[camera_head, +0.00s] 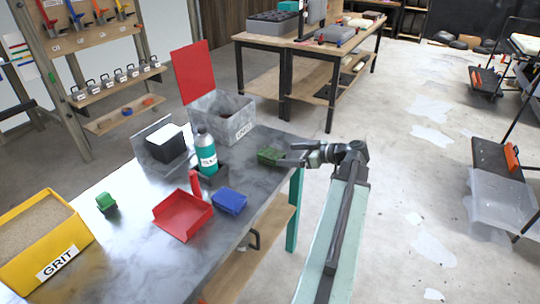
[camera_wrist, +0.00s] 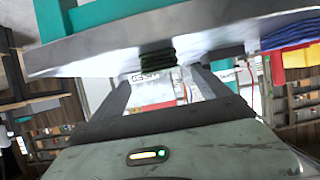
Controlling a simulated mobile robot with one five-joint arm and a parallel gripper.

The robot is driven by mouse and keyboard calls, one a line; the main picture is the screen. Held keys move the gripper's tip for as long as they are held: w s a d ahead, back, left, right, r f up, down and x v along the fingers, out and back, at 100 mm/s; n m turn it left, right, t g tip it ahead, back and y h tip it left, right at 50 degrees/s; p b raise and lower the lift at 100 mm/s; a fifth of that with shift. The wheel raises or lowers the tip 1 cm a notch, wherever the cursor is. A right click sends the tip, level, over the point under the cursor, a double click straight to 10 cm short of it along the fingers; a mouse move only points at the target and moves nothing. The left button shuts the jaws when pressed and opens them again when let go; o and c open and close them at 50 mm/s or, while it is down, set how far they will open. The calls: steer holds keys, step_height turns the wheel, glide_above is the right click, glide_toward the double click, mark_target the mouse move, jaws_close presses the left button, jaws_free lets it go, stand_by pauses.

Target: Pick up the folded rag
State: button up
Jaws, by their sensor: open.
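The folded rag looks to be the dark green layered block (camera_head: 270,156) at the right edge of the metal table (camera_head: 130,243). In the wrist view it shows as a dark green stack (camera_wrist: 158,54) against the table's edge. My gripper (camera_head: 287,155) reaches in from the right at about the rag's height. Its fingers are apart and empty, with the rag seen between and beyond the tips in the wrist view (camera_wrist: 165,78). I cannot tell whether the tips touch it.
A blue block (camera_head: 229,200) and a red tray (camera_head: 183,214) lie nearer on the table. A teal bottle (camera_head: 206,152), a grey bin with a raised red lid (camera_head: 222,117), and a yellow grit box (camera_head: 40,245) also stand there.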

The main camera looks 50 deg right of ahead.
mark_target(278, 155)
steer(key=b+x, duration=0.2)
steer(key=x, duration=0.4)
steer(key=shift+w+a+f, duration=0.2)
steer(key=shift+w, duration=0.05)
steer(key=shift+r, duration=0.1)
steer(key=c, duration=1.4)
